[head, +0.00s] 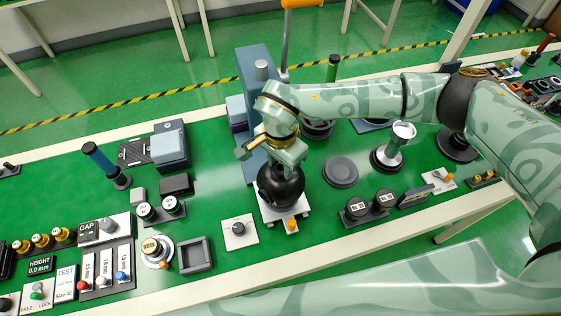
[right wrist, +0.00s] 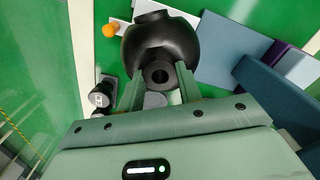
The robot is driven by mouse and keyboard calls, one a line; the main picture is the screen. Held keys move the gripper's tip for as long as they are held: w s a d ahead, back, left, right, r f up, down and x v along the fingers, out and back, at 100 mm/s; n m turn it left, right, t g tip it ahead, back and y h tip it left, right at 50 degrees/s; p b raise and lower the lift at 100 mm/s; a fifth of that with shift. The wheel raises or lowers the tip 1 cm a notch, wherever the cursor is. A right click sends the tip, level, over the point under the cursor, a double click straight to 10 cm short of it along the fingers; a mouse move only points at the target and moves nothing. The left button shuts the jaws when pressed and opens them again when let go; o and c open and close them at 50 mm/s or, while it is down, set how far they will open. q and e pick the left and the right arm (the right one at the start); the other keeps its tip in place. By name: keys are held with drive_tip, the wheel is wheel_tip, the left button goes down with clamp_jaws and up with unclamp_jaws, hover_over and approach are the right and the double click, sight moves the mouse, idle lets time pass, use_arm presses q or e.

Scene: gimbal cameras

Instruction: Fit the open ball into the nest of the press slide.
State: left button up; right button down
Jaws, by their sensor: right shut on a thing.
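The open ball (head: 281,186) is black and round, with a short collar and a dark hole. My right gripper (head: 284,160) is shut on it from above. In the right wrist view the ball (right wrist: 160,42) sits between the fingertips (right wrist: 159,85), and a bored stub faces the camera. A white press slide (head: 270,213) with an orange knob lies under the ball in the head view. The ball covers the nest, so I cannot tell whether it is seated or just above. My left gripper is not in view.
The blue-grey press column (head: 254,68) with an orange-handled lever (head: 302,3) stands behind the ball. A round dark disc (head: 340,171) lies to the right, and a white dial plate (head: 238,231) to the left. Labelled black knobs (head: 357,207) stand near the front edge.

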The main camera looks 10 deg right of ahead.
drive_tip(key=shift+f+b, duration=0.7)
drive_tip(key=shift+f, duration=0.5)
drive_tip(key=c, duration=0.9)
unclamp_jaws()
wheel_tip(320, 180, up, 16)
drive_tip(key=shift+r+p, duration=0.2)
drive_tip(key=shift+p, duration=0.35)
